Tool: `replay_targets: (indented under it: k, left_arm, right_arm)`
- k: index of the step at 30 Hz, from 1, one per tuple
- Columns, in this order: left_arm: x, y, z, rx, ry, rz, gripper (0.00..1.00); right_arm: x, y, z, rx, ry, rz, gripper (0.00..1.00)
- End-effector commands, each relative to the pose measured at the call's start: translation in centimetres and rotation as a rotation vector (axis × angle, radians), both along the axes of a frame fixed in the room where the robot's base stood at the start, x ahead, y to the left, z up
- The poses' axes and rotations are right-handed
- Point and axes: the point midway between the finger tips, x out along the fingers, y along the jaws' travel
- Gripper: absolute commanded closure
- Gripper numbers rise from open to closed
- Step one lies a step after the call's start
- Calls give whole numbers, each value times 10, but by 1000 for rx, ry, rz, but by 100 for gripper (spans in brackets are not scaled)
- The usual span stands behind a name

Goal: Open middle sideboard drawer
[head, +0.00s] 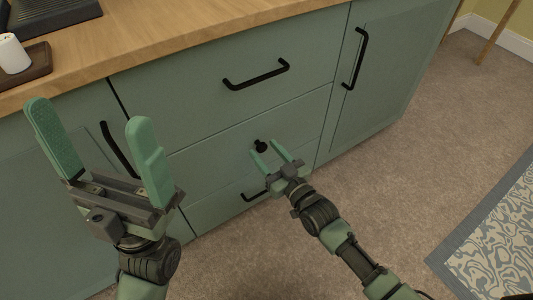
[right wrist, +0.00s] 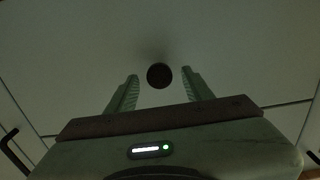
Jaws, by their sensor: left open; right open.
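The green sideboard (head: 190,75) has a stack of drawers in its middle. The middle drawer (head: 215,150) looks shut and carries a small round black knob (head: 260,147). My right gripper (head: 265,149) is open at this drawer front, its fingertips close to the knob. In the right wrist view the dark knob (right wrist: 159,76) shows between the two open fingertips (right wrist: 159,79), with a gap on each side. Whether the tips reach past the knob is hard to tell. My left gripper (head: 89,113) is open and empty in front of the left part of the sideboard.
The top drawer has a black bar handle (head: 256,75); the bottom drawer's bar handle (head: 252,195) is partly hidden by my right gripper. Cabinet doors with upright handles flank the drawers. A brown tray with a white cup (head: 13,55) stands on the wooden top.

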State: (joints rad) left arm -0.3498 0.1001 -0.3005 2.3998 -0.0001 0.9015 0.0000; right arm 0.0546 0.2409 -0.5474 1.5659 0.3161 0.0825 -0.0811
Motion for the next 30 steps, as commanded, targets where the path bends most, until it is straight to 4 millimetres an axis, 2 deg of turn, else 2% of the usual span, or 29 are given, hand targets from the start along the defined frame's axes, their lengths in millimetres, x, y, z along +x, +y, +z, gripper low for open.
replay_targets:
  k: [5,6,11,30]
  left_arm:
    - [0,0,0,0,1,0,0]
    - [0,0,0,0,1,0,0]
    - [0,0,0,1,2,0,0]
    - [1,0,0,1,3,0,0]
  right_arm:
    - [0,0,0,0,0,0,48]
    - [0,0,0,0,0,0,54]
    - [0,0,0,0,0,0,98]
    - [0,0,0,-1,1,0,100]
